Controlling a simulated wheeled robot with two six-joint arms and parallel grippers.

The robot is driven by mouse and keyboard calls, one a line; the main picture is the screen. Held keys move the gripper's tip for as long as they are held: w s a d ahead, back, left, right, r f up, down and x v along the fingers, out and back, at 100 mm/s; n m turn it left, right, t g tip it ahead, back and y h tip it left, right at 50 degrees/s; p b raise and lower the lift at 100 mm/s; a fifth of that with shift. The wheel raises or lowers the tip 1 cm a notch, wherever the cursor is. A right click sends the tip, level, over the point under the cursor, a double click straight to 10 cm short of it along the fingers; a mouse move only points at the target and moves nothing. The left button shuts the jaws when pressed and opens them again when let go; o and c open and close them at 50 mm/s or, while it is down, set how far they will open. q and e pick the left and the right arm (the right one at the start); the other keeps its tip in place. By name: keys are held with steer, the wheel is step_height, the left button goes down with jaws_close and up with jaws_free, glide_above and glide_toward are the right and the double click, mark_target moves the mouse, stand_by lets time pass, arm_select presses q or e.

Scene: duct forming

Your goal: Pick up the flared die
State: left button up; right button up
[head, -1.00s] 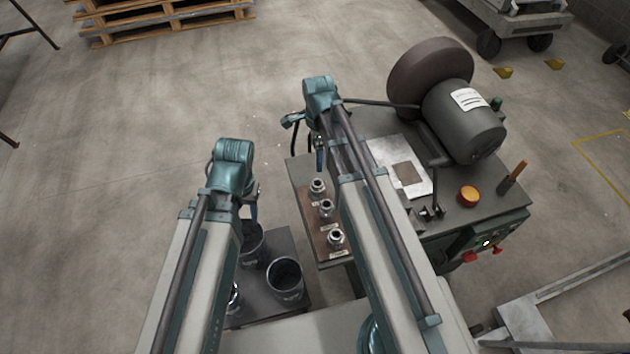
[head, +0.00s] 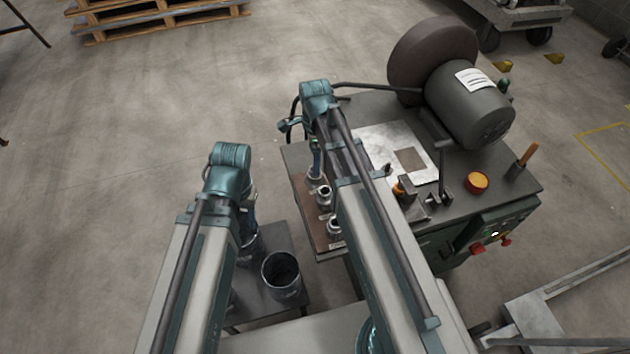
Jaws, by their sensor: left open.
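Several small metal dies stand in a row on a labelled wooden board (head: 303,203) at the bench's left edge. The middle die (head: 323,194) and the near die (head: 334,226) show beside my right arm. The far die is mostly hidden behind my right gripper (head: 316,171), whose fingers point down at it. I cannot tell whether they touch it or are shut, nor which die is the flared one. My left gripper (head: 250,214) is open, pointing down over the low stand with duct pieces, and partly hidden by its own wrist.
Open metal duct pieces (head: 281,272) stand on a low dark stand (head: 290,237) left of the bench. Floor to the left is clear.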

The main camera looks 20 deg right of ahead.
steer(key=f+b, duration=0.5)
steer(key=shift+s+a+f, duration=0.1)
steer(key=shift+s+f, duration=0.05)
steer(key=shift+s, duration=0.25)
jaws_close()
stand_by(0.4)
